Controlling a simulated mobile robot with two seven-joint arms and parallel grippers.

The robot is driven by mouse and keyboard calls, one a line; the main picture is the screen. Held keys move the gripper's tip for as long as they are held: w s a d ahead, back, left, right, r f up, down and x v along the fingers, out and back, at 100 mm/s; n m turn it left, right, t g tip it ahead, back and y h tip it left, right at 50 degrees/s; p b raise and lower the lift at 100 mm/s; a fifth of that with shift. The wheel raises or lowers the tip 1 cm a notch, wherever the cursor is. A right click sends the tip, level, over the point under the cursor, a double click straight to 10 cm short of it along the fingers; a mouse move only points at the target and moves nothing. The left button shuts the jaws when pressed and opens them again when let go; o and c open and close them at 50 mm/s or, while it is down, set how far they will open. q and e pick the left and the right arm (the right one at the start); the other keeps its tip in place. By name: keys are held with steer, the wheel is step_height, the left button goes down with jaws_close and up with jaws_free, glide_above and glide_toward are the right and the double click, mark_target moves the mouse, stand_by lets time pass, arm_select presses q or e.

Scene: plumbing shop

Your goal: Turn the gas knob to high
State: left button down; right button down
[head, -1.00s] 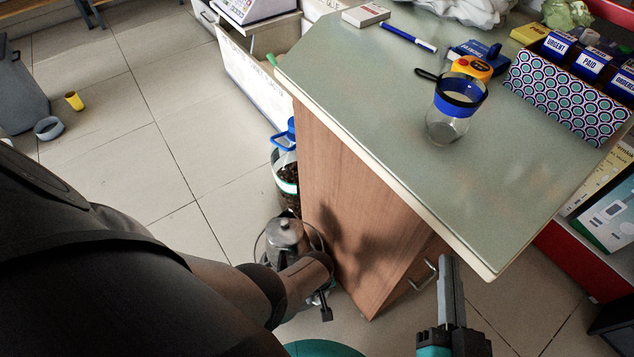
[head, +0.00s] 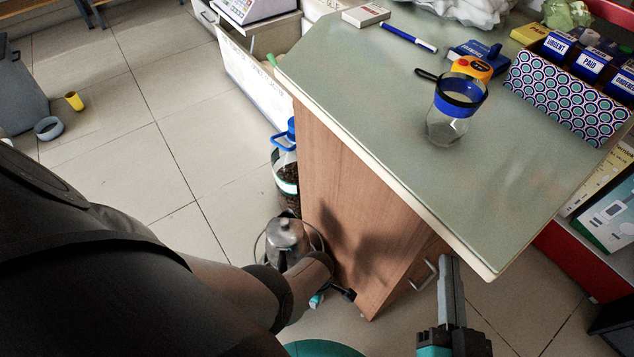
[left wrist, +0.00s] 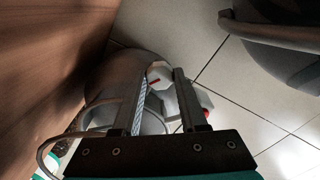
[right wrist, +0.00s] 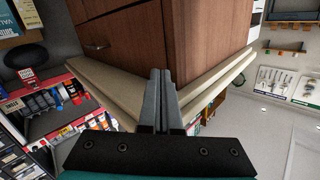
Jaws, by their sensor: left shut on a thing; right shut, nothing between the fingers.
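A metal pot with a lid (head: 287,238) stands low beside the wooden counter side in the head view. In the left wrist view, a pale thing with a red mark (left wrist: 160,77) shows between the fingertips of my left gripper (left wrist: 165,75), which is shut on it. I take it for the gas knob, but its face and setting cannot be made out. In the head view my left forearm covers most of that gripper. My right gripper (head: 450,285) is shut and empty beside the counter corner; its closed fingers show in the right wrist view (right wrist: 160,95).
The counter top (head: 400,130) holds a glass jar with a blue band (head: 450,115), a blue pen (head: 408,37) and a patterned box (head: 565,92). A large bottle with a blue handle (head: 285,170) stands behind the pot. The tiled floor at left is mostly clear.

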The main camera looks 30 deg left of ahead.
arm_select(q)
steer(key=shift+n, duration=0.6)
steer(key=shift+c, duration=2.2)
jaws_free()
steer(key=shift+r, duration=0.1)
